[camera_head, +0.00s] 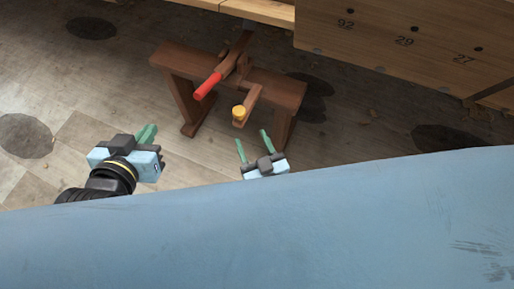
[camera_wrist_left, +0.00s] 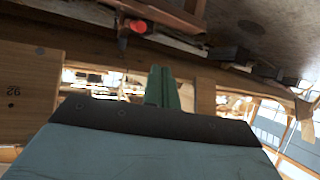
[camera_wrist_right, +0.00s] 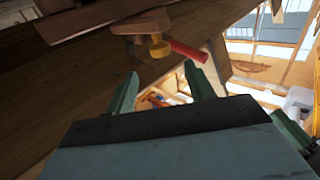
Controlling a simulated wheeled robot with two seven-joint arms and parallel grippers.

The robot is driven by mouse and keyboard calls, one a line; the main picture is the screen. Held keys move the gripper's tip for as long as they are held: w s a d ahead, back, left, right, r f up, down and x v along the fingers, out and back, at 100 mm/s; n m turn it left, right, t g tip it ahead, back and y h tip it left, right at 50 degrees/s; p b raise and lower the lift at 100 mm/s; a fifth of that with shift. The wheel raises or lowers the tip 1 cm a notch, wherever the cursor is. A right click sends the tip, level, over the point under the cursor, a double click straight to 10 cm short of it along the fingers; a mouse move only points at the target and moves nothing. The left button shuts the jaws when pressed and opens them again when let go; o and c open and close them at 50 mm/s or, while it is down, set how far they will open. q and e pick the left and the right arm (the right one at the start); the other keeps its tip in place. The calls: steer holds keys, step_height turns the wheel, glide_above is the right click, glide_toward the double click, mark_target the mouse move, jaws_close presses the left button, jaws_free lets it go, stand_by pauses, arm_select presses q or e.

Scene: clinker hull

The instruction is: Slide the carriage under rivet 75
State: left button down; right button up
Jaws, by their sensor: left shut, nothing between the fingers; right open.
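A brown wooden stand (camera_head: 285,93) has a wooden fitting on top with a red handle (camera_head: 208,86) and an arm ending in a yellow knob (camera_head: 239,112). I cannot tell which part is the carriage. The plank above (camera_head: 400,60) has dark rivets marked 92, 29 and 27; no 75 is legible. My left gripper (camera_head: 149,132) is shut and empty, left of the stand. My right gripper (camera_head: 252,138) is open and empty, below and apart from the yellow knob. The knob (camera_wrist_right: 156,45) and red handle (camera_wrist_right: 188,51) also show in the right wrist view, beyond its fingers.
A large blue surface (camera_head: 300,220) fills the bottom of the head view and hides my right arm. Bare floor (camera_head: 75,75) lies left of the stand. A plank marked 92 (camera_wrist_left: 30,85) shows in the left wrist view.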

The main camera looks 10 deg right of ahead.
arm_select(q)
steer(key=shift+s+a+f+g+y+p, duration=0.2)
steer(key=shift+s+a+f+g, duration=0.15)
steer(key=shift+s+f+g, duration=0.3)
steer(key=shift+s+a+f+g+y+p, duration=0.1)
steer(key=shift+s+a+f+g+y, duration=0.15)
steer(key=shift+s+f+g, duration=0.4)
arm_select(e)
steer(key=shift+v, duration=1.4)
arm_select(q)
steer(key=shift+w+f, duration=0.1)
